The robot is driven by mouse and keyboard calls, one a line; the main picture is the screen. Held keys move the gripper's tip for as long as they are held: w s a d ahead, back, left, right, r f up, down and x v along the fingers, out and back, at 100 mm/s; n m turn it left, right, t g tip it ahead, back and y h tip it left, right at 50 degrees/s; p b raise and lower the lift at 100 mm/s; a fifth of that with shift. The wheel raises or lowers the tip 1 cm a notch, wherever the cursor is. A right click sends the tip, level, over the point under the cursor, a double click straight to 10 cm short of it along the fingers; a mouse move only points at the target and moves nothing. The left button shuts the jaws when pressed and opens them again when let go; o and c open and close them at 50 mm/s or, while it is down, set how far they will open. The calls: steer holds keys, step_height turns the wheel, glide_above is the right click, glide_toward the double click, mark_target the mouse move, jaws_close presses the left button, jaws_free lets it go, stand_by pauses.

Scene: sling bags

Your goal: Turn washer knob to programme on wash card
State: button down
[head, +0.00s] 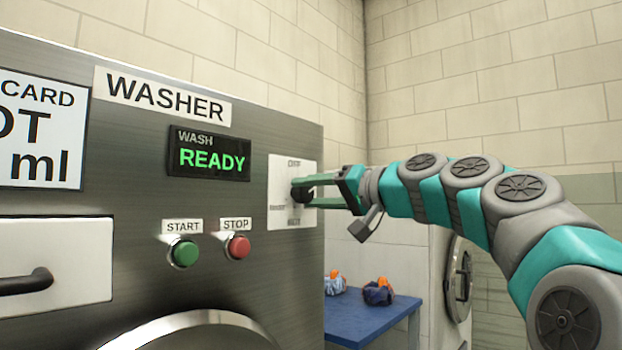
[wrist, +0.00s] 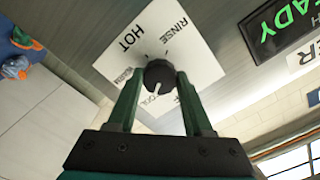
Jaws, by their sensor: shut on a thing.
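The washer knob (head: 301,193) is a dark round dial on a white label plate (head: 284,228) at the right of the washer front. My gripper (head: 310,190) reaches in from the right, its fingers on either side of the knob and shut on it. In the wrist view the knob (wrist: 158,72) sits between the green fingertips (wrist: 160,80). Its white mark points down in that picture, towards a partly hidden label; HOT and RINSE read on the far side. The wash card (head: 42,130) is cut off at the left edge; "CARD", "OT" and "ml" show.
A blue table (head: 372,318) with small colourful bundles (head: 378,292) and another machine's round door (head: 459,279) stand beyond.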

steer(key=shift+r+m+p, duration=0.35)
steer(key=shift+m+p, duration=0.5)
steer(key=shift+m, duration=0.15)
steer(key=m+p, duration=0.2)
steer(key=m, duration=0.1)
steer(key=shift+f+m, duration=0.2)
steer(key=shift+m, duration=0.1)
steer(key=m, duration=0.6)
steer(key=shift+f, duration=0.15)
steer(key=m, duration=0.6)
steer(key=shift+m, duration=0.3)
steer(key=m, duration=0.5)
steer(key=shift+f, duration=0.2)
steer(key=shift+m, duration=0.3)
steer(key=shift+c, duration=1.5)
jaws_free()
steer(key=shift+r, duration=0.1)
